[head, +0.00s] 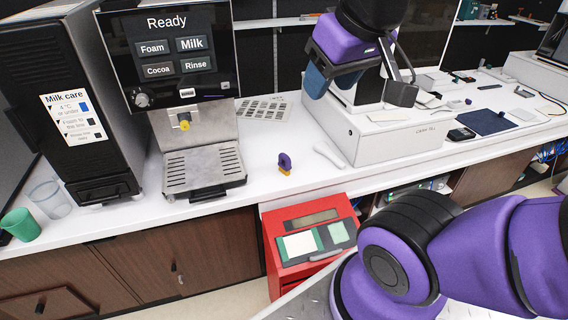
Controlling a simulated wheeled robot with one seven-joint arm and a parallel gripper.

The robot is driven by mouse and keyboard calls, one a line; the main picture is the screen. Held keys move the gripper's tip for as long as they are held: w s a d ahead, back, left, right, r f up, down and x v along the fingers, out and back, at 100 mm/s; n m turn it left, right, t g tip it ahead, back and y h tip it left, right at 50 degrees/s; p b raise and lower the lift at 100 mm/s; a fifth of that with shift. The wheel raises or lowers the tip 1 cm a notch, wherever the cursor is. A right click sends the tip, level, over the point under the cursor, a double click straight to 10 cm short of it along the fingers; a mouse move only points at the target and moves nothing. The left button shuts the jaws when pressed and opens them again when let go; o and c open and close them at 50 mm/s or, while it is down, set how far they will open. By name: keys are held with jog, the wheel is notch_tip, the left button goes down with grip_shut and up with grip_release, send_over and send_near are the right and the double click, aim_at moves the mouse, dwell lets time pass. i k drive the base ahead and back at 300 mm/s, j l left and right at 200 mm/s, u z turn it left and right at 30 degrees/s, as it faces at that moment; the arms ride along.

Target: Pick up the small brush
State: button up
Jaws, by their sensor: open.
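A small purple piece with an orange-yellow lower edge (285,164) stands on the white counter (225,205), right of the coffee machine's drip tray. It looks like the small brush, but it is too small to be sure. My gripper (358,92) is up and to the right of it, in front of the white till box. Its fingers are apart, with nothing seen between them. It is clear of the brush.
The coffee machine (203,160) and a black milk cooler (45,100) stand at left. A white long-handled item (328,150) lies between the brush and the till box (385,140). A red cabinet (312,215) stands below the counter's front edge. Counter around the brush is clear.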

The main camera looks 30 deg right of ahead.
aim_at(285, 163)
jog(key=i+j+z, duration=0.25)
jog(key=z, duration=0.2)
jog(key=i+j+z, duration=0.3)
jog(key=z, duration=0.15)
